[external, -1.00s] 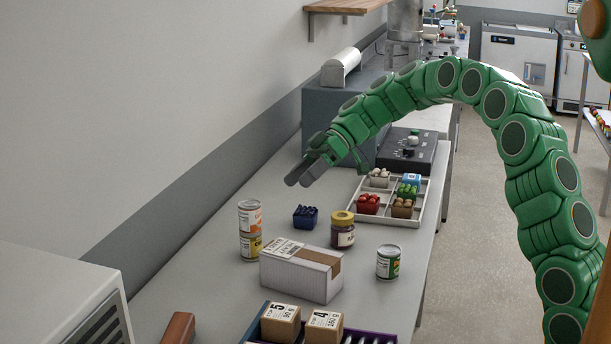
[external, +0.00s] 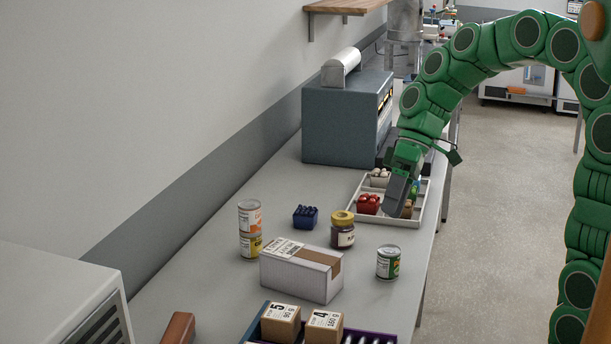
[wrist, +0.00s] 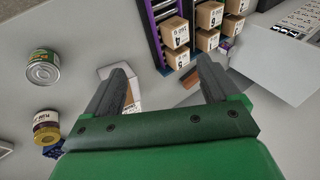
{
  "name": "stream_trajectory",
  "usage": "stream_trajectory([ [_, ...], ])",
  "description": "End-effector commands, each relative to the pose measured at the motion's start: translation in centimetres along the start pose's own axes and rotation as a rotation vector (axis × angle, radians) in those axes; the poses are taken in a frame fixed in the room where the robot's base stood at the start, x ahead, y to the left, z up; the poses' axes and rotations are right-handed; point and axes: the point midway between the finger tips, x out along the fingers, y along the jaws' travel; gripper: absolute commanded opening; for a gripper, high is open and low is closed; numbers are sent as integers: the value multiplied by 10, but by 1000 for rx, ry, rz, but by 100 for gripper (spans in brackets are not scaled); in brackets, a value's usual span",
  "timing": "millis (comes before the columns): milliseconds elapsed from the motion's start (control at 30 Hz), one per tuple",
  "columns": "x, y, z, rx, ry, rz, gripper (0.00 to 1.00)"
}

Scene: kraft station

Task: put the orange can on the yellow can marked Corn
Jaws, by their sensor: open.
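The orange can (external: 250,217), white and orange, stands upright on top of the yellow can (external: 250,245) at the left of the table in the external view. The two form a stack, and the carton hides part of the lower can. The label's wording is too small to read. My gripper (external: 392,210) is over the front part of the divided tray, to the right of the stack and well apart from it. In the wrist view my gripper (wrist: 167,85) shows its two fingers spread with nothing between them.
A white and brown carton (external: 300,273) stands in front of the stack. A blue basket (external: 305,217), a jar with a yellow lid (external: 342,232) and a green can (external: 388,262) stand nearby. The divided tray (external: 425,200) holds small baskets. Numbered boxes (external: 281,322) are at the front.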

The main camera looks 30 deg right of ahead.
Motion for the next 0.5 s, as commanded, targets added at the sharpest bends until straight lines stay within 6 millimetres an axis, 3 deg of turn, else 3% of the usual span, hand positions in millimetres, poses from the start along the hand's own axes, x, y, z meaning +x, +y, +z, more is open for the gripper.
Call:
stream_trajectory([
  [500,6,-21,146,372,-116,255,88],
])
